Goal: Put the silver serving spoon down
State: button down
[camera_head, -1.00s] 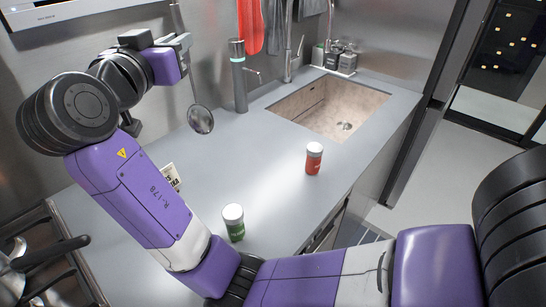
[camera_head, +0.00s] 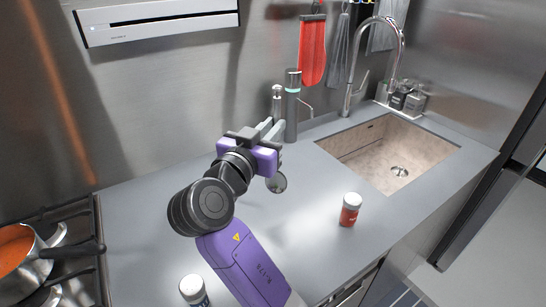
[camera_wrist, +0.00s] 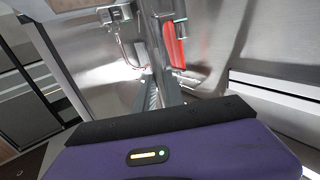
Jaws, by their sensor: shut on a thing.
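The silver serving spoon hangs from my gripper (camera_head: 270,133) with its round bowl (camera_head: 277,183) pointing down, over the grey counter (camera_head: 150,240) left of the sink. My gripper is shut on the spoon's handle, which it partly hides. The bowl is close to the counter's surface, but I cannot tell whether it touches.
A grey bottle (camera_head: 292,105) stands close behind my gripper. A red-labelled jar (camera_head: 350,209) is to the right, and a white-capped jar (camera_head: 193,289) in front. The sink (camera_head: 390,150) is at right. A stove with a pot (camera_head: 30,265) is at left.

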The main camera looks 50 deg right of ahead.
notch_tip(320, 180, down, 8)
jog(key=shift+p, duration=0.35)
jog(key=shift+f+b, duration=0.25)
jog(key=shift+b, duration=0.05)
jog(key=c, duration=1.4)
grip_release()
jog(key=shift+r, duration=0.1)
jog(key=shift+c, duration=0.2)
jog(key=shift+r, duration=0.15)
jog(key=b+v, duration=0.2)
jog(key=v, duration=1)
jog(key=shift+a, duration=0.1)
